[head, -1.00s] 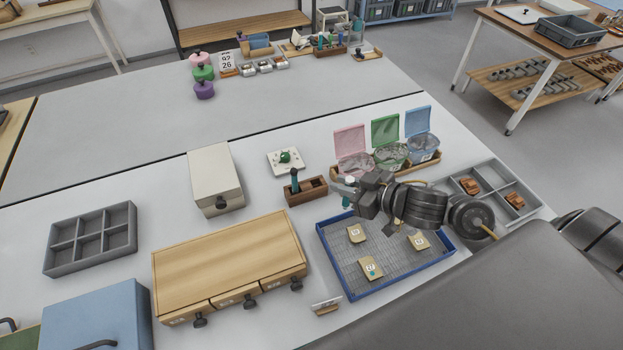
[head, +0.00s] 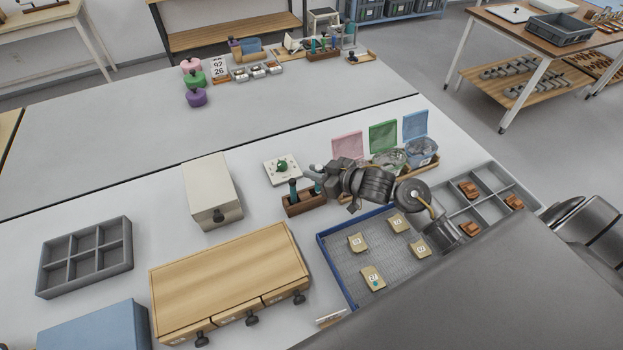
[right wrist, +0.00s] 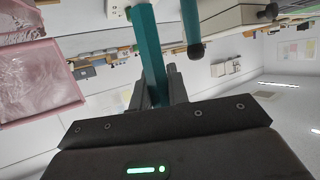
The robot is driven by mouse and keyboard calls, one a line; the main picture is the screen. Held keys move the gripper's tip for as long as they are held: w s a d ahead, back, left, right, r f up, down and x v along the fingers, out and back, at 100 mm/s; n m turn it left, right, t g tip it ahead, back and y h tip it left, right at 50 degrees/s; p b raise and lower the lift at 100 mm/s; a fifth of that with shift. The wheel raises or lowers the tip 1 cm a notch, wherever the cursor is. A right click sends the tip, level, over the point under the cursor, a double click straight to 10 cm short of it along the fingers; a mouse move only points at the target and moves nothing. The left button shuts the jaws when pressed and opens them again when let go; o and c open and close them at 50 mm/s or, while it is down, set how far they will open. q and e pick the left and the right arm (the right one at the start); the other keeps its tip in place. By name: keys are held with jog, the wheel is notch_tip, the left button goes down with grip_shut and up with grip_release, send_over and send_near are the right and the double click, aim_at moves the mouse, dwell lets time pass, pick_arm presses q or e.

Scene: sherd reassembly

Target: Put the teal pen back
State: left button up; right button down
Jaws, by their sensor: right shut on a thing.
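My right gripper (head: 316,172) is shut on a teal pen (head: 318,187), above the right part of a small wooden pen holder (head: 306,207). In the right wrist view the teal pen (right wrist: 149,48) stands between my two fingers. A second, darker teal pen (head: 293,187) stands upright in the left part of the holder. It also shows in the right wrist view (right wrist: 192,22), beside the held pen and apart from it. I cannot tell whether the held pen's lower end is inside the holder. My left gripper is not in view.
A blue-rimmed tray (head: 336,272) with several labelled sherds lies in front of the holder. Lidded bins (head: 421,152) stand to the right. A white plate with a green piece (head: 282,168) lies behind. A cream box (head: 211,190) and wooden drawer unit (head: 230,280) are left.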

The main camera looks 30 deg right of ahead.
jog(key=f, duration=0.1)
jog(key=w+f, duration=0.1)
jog(key=f, duration=0.1)
jog(key=w+f, duration=0.1)
jog(key=f, duration=0.1)
jog(key=shift+w+f+p, duration=0.15)
jog(key=shift+f+p, duration=0.1)
jog(key=shift+p, duration=0.15)
jog(key=shift+f, duration=0.2)
jog(key=c, duration=1.4)
grip_release()
jog(key=shift+o, duration=0.2)
jog(key=shift+d, duration=0.1)
jog(key=b+v, duration=0.1)
jog(key=v, duration=1.1)
